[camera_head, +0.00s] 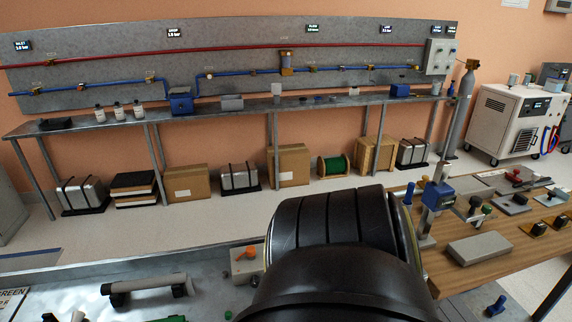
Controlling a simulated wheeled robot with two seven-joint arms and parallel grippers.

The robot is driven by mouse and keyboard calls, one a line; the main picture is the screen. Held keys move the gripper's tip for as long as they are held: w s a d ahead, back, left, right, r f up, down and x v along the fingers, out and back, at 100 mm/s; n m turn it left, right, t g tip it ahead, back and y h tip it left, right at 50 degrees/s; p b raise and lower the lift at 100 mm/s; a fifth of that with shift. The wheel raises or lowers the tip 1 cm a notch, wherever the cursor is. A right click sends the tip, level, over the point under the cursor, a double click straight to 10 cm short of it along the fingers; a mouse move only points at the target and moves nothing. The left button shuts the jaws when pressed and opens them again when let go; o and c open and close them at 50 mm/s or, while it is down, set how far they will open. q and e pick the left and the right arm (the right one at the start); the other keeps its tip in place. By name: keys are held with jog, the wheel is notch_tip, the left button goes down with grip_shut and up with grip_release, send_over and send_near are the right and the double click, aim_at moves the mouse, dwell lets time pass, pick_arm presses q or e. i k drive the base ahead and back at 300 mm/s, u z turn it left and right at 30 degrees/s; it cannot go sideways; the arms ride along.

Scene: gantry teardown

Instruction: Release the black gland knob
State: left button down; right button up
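I cannot single out the black gland knob. Several small dark knobs stand on plates on the wooden table at the right, such as one dark knob (538,228) near its right edge, but they are too small to tell apart. A large black ribbed rounded body, apparently part of my own arm, fills the lower middle of the head view and hides much of the near bench. Neither my left nor my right gripper shows, so I cannot see what either one holds.
The near grey bench (215,290) carries a grey bar with black ends (148,287) and a box with an orange handle (246,262). The wooden table (500,262) holds a blue press-like fixture (437,194) and a grey block (478,248). Open floor lies before the back pipe bench.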

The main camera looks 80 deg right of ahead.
aim_at(255, 280)
jog(key=z, duration=2.7)
